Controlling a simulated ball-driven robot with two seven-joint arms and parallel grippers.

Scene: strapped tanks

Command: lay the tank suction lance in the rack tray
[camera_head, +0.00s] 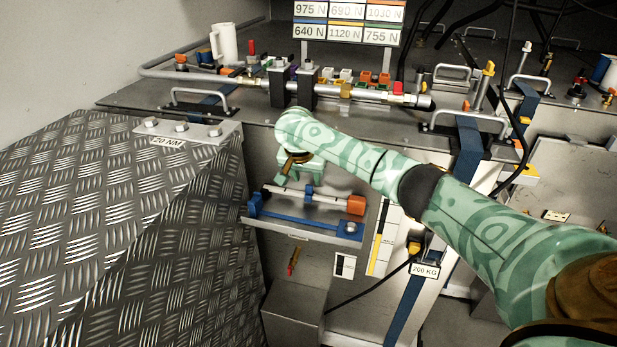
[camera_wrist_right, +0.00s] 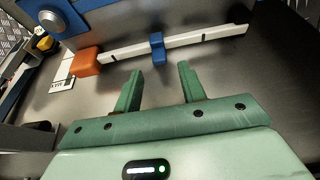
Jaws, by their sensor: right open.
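The lance, a thin pale bar with an orange end block and a small blue collar (camera_head: 309,192), lies lengthwise at the blue rack tray (camera_head: 300,224) on the tank's front. I cannot tell whether it rests fully in the tray. In the right wrist view the lance (camera_wrist_right: 205,39) crosses beyond my fingertips, its orange end (camera_wrist_right: 86,62) to the left. My right gripper (camera_head: 281,181) is just above the lance's left part. Its two green fingers (camera_wrist_right: 161,70) are apart with nothing between them. My left gripper is not in view.
Left of the tray is a diamond-plate block (camera_head: 110,200). Above are a pipe manifold (camera_head: 365,91), a grab handle (camera_head: 195,98) and a white mug (camera_head: 224,42). A blue strap (camera_head: 405,308) with a 200 KG tag and a black cable are to the right. A grey box (camera_head: 293,310) stands below.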

